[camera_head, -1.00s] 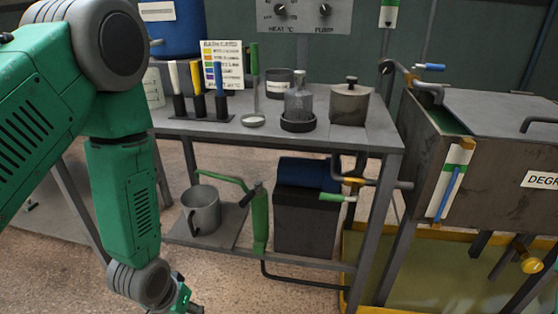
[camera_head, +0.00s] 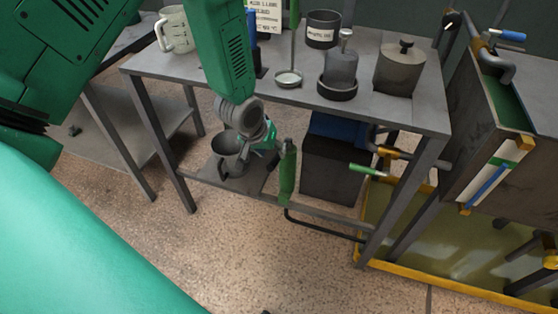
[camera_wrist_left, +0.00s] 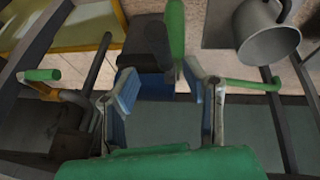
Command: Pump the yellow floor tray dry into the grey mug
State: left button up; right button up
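The yellow floor tray (camera_head: 440,284) lies under the right-hand tank and holds murky yellow-green liquid; it also shows in the left wrist view (camera_wrist_left: 62,32). The grey mug (camera_head: 229,146) stands upright on the lower shelf, partly behind my wrist. The green hand pump (camera_head: 288,172) stands right of the mug. My left gripper (camera_head: 267,158) is between mug and pump. In the left wrist view its fingers (camera_wrist_left: 160,86) are apart. A green pump lever (camera_wrist_left: 253,84) shows beside the right finger there; I cannot tell whether they touch. My right gripper is not visible.
A dark box with a blue top (camera_head: 333,165) stands right of the pump. A black hose (camera_head: 322,230) runs from the pump toward the tray. The upper shelf (camera_head: 300,108) carries a flask, a lidded pot (camera_head: 400,70) and a labelled cup. Front floor is clear.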

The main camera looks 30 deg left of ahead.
aim_at(274, 158)
pick_arm(q)
jog(key=x, duration=0.4)
jog(key=b+x, duration=0.1)
jog(key=shift+a+f, duration=0.4)
jog(key=shift+f, duration=0.05)
jog(key=shift+w+d+f, duration=0.15)
jog(key=shift+w+f, duration=0.1)
jog(key=shift+f, duration=0.05)
jog(key=shift+d, duration=0.15)
jog(key=c, duration=0.6)
grip_shut()
